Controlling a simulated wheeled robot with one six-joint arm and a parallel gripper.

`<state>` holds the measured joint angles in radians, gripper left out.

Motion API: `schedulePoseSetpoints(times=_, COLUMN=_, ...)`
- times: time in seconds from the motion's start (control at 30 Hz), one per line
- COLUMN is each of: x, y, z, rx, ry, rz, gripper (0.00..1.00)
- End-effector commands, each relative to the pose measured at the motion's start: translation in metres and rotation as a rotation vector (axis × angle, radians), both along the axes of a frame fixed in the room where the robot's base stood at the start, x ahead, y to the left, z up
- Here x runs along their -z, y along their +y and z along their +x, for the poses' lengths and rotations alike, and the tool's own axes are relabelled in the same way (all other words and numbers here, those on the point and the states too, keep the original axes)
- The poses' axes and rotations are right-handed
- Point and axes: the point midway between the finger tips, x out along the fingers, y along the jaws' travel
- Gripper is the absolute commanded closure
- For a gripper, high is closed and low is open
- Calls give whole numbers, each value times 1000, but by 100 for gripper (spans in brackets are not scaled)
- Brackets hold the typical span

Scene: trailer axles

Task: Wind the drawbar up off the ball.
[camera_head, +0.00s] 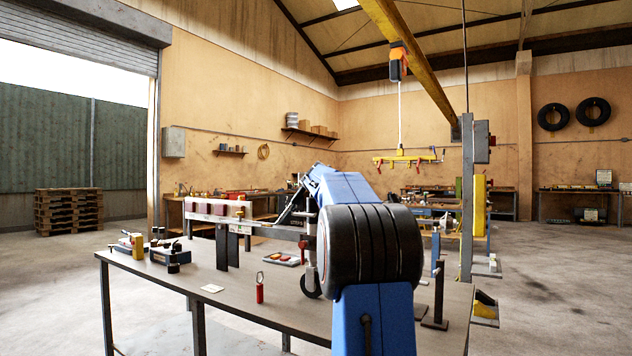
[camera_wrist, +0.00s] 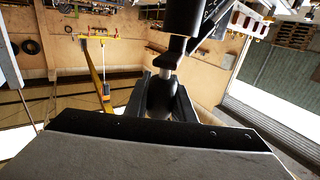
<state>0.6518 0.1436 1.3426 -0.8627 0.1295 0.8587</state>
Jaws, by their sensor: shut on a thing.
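The drawbar (camera_head: 265,229) is a grey steel beam running level above the bench in the head view; its right part is behind my arm. A jockey wheel (camera_head: 311,283) stands beneath it near my arm. I cannot make out the ball. In the wrist view my gripper (camera_wrist: 162,96) is shut on a dark rounded grip, apparently the winding handle (camera_wrist: 161,93). A pale shaft (camera_wrist: 169,62) and a thick black cylinder (camera_wrist: 183,16) show just beyond it. In the head view my arm hides most of the gripper and the handle.
The bench (camera_head: 150,272) carries a red cylinder with a ring (camera_head: 260,290), a yellow-and-blue tool group (camera_head: 172,250) and a small tray (camera_head: 281,259). Dark upright plates (camera_head: 221,247) stand under the drawbar. A yellow lifting beam (camera_head: 404,158) hangs behind.

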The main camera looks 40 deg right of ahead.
Motion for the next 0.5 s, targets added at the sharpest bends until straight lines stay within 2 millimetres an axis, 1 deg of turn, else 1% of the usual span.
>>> schedulePoseSetpoints(times=0.33, x=1, y=-1, z=0, rx=1, ry=1, rz=1, gripper=100)
schedulePoseSetpoints(times=0.37, x=1, y=-1, z=0, rx=1, ry=1, rz=1, gripper=70)
schedulePoseSetpoints(times=0.4, x=1, y=-1, z=0, rx=1, ry=1, rz=1, gripper=61)
schedulePoseSetpoints(times=0.43, x=1, y=-1, z=0, rx=1, ry=1, rz=1, gripper=59)
schedulePoseSetpoints(times=0.5, x=1, y=-1, z=0, rx=1, ry=1, rz=1, gripper=59)
